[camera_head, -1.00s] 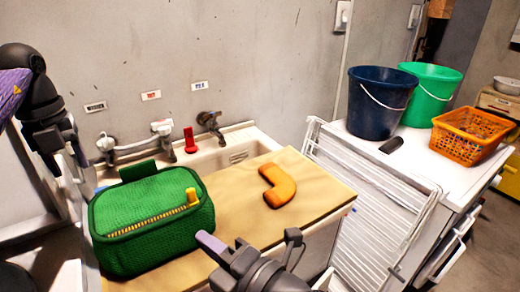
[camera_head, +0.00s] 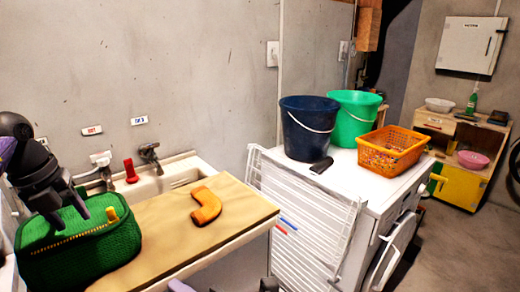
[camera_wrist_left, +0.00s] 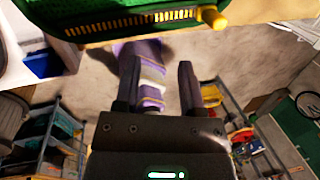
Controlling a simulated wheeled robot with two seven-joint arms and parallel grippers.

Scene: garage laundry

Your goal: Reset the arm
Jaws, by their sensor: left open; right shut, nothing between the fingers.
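An orange curved object (camera_head: 206,206) lies on the wooden board (camera_head: 160,222) by the sink. A white drying rack (camera_head: 300,225) stands beside it. A dark blue bucket (camera_head: 307,130), green bucket (camera_head: 355,115) and orange basket (camera_head: 392,150) stand on the white machine. Floor at right is open.

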